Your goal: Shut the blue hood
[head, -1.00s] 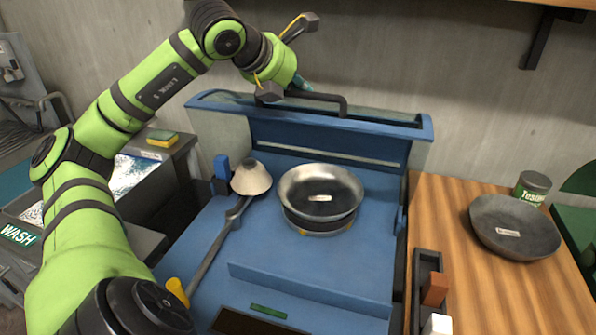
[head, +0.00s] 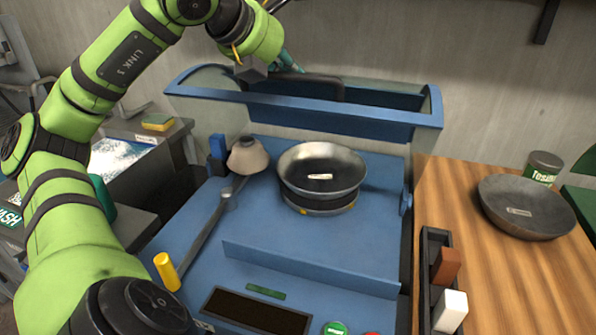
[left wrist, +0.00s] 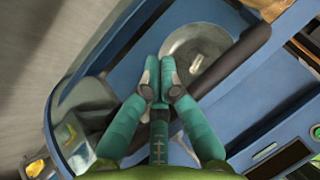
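The blue hood (head: 290,107) has a blue frame with clear sides and stands raised over the back of the blue machine, tilted forward and partly open. Its black handle (head: 318,80) runs along the top; it also shows in the left wrist view (left wrist: 240,62). My left gripper (head: 299,69) is at the left end of the handle, on its wall side. In the left wrist view my gripper's teal fingers (left wrist: 158,65) are together with nothing visible between them. My right gripper is not in view.
Under the hood, a metal bowl (head: 322,169) sits on a round base, with a lamp-like cone (head: 248,156) to its left. A wooden counter (head: 505,275) at right holds a dark bowl (head: 526,207), a tin (head: 544,168) and a block tray (head: 427,285). A grey wall is behind.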

